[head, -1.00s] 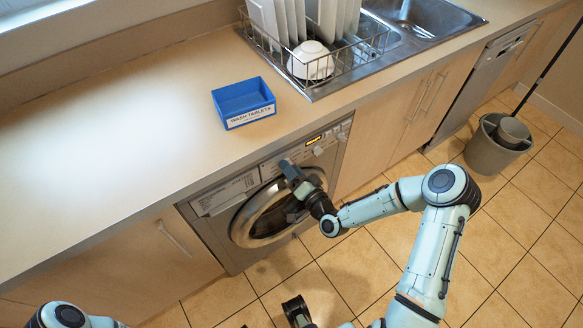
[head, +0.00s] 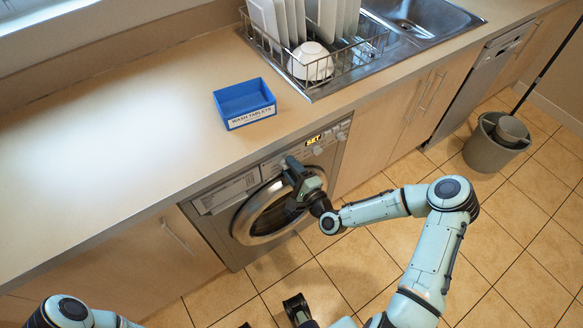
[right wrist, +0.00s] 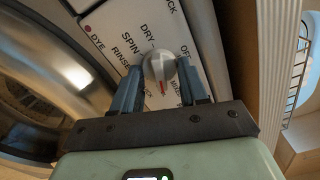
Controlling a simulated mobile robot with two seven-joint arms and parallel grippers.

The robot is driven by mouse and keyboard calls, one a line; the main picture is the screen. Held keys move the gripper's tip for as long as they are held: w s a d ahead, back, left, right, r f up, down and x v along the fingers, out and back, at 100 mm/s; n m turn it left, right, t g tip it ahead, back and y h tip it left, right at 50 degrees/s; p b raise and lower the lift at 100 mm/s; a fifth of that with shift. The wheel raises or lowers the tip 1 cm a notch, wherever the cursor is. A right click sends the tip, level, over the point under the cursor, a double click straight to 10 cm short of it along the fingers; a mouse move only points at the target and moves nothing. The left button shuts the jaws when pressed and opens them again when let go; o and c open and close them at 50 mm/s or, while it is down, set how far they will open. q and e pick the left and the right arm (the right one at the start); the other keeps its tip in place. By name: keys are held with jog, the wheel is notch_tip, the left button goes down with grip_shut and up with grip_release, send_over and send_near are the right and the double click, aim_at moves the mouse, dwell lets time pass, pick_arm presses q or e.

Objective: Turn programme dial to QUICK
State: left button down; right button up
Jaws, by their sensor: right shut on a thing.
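The programme dial (right wrist: 160,68) is a round silver knob with a red pointer mark, seen in the right wrist view. My right gripper (right wrist: 158,85) is shut on it, one blue-grey finger on each side. The red mark points down in that view, between a half-hidden label ending in "CK" and another partly covered label. DRY, SPIN, RINSE, DYE and OFF are readable around the dial. In the head view, my right gripper (head: 292,165) is at the front panel of the washing machine (head: 226,194) and hides the dial.
The amber display (head: 313,140) reads SET. The round door (head: 243,228) is just below my right gripper. A bucket (head: 490,150) stands on the floor at right.

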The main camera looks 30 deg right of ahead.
jog(key=m, duration=0.4)
jog(key=shift+f+m, duration=0.1)
jog(key=shift+m, duration=0.3)
jog(key=m, duration=0.4)
jog(key=shift+m, duration=0.4)
jog(key=o, duration=1)
jog(key=shift+o, duration=0.2)
jog(key=shift+s, duration=0.1)
jog(key=s, duration=1.3)
jog(key=shift+d, duration=0.45)
